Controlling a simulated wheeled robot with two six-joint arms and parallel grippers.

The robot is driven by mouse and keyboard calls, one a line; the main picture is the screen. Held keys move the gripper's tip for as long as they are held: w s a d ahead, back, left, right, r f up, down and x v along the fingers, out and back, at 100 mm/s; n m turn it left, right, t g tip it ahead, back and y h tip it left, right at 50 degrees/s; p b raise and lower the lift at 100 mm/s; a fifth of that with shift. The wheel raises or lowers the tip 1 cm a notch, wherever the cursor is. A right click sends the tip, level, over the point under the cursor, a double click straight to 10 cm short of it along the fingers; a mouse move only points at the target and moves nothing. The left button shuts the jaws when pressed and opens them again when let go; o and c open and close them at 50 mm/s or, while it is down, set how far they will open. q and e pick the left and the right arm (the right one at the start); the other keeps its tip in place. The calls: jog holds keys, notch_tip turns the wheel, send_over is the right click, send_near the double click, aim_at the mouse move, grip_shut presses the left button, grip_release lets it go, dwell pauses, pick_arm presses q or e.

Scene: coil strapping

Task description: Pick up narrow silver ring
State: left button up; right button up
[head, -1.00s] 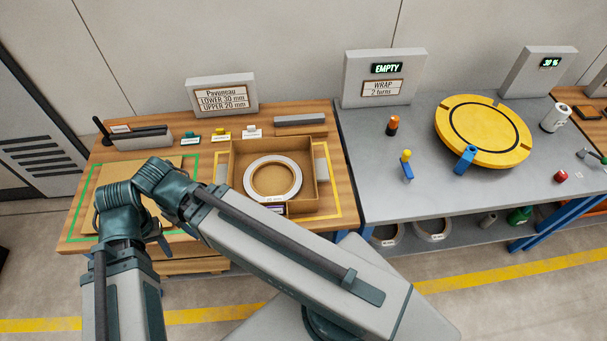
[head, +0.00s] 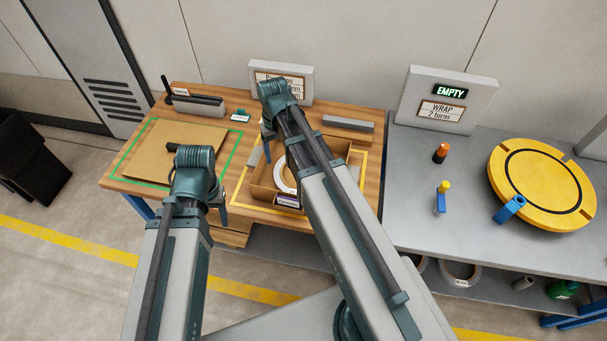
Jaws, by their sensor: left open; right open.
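A pale silver ring (head: 281,176) lies in an open cardboard box (head: 262,190) on the wooden table; my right arm covers much of both. A second ring (head: 460,274), pale and labelled, lies on the shelf under the grey table. I cannot tell which ring is the narrower. My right gripper (head: 267,140) is open at the back left of the box, mostly hidden behind its own wrist. My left gripper (head: 222,212) is open near the table's front edge, left of the box, with little of it showing. Neither gripper visibly holds anything.
A flat brown sheet (head: 165,150) lies inside a green outline at the left. A yellow turntable (head: 545,187), a blue post (head: 441,200) and an orange-topped bottle (head: 440,153) stand on the grey table. Signs stand behind both tables. A dark bin (head: 35,170) is at far left.

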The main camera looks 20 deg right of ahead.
jog(key=b, duration=0.9)
send_over(280, 181)
jog(key=f, duration=0.8)
jog(key=shift+s+d+f, duration=0.2)
jog(key=shift+s+f, duration=0.05)
jog(key=shift+f, duration=0.1)
jog(key=f+b, duration=0.5)
jog(key=shift+w+a+f, duration=0.15)
jog(key=shift+w+a, duration=0.1)
jog(key=shift+c, duration=0.2)
grip_shut()
